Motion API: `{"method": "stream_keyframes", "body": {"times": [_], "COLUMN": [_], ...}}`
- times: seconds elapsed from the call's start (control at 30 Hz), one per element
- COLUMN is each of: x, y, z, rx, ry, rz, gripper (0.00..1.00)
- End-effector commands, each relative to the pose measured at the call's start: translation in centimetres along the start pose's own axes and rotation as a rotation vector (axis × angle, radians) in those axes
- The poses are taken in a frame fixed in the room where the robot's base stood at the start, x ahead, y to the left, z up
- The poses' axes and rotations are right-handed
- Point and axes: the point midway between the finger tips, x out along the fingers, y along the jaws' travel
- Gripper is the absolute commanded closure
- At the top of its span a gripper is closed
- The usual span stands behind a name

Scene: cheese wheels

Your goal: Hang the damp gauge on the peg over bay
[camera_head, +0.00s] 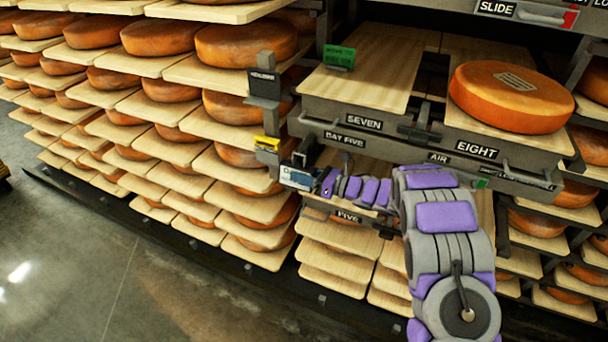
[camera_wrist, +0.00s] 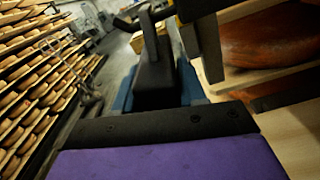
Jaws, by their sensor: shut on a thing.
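The damp gauge looks like a small blue and white box (camera_head: 297,178) at the end of my arm in the head view. My gripper (camera_head: 315,181) is shut on it from the right, in front of the rack post. In the wrist view, blue parts of the gauge (camera_wrist: 124,92) show beside the dark gripper fingers (camera_wrist: 178,65); its face is hidden. The label BAY FIVE (camera_head: 345,138) is above and to the right of the gauge. A yellow piece (camera_head: 266,143) sits on the post just up and left of the gauge. I cannot make out the peg clearly.
A shelf labelled SEVEN (camera_head: 364,124) and EIGHT (camera_head: 476,149) is above my arm, with an orange cheese wheel (camera_head: 510,100) on its right board. Racks of cheese wheels fill the left. Stacked boards (camera_head: 336,255) lie below. The floor (camera_head: 75,260) at front left is clear.

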Motion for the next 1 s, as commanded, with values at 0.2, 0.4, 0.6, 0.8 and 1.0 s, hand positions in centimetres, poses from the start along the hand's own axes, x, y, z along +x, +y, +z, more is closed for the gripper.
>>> {"method": "stream_keyframes", "body": {"times": [0.2,0.4,0.6,0.8,1.0], "x": [0.0,0.0,0.0,-0.3,-2.9], "y": [0.0,0.0,0.0,0.0,-0.2], "z": [0.0,0.0,0.0,0.0,0.1], "rx": [0.0,0.0,0.0,0.0,-0.001], "ry": [0.0,0.0,0.0,0.0,0.001], "rz": [0.0,0.0,0.0,0.0,-0.005], "gripper": [0.57,0.38,0.3,0.3,0.3]}}
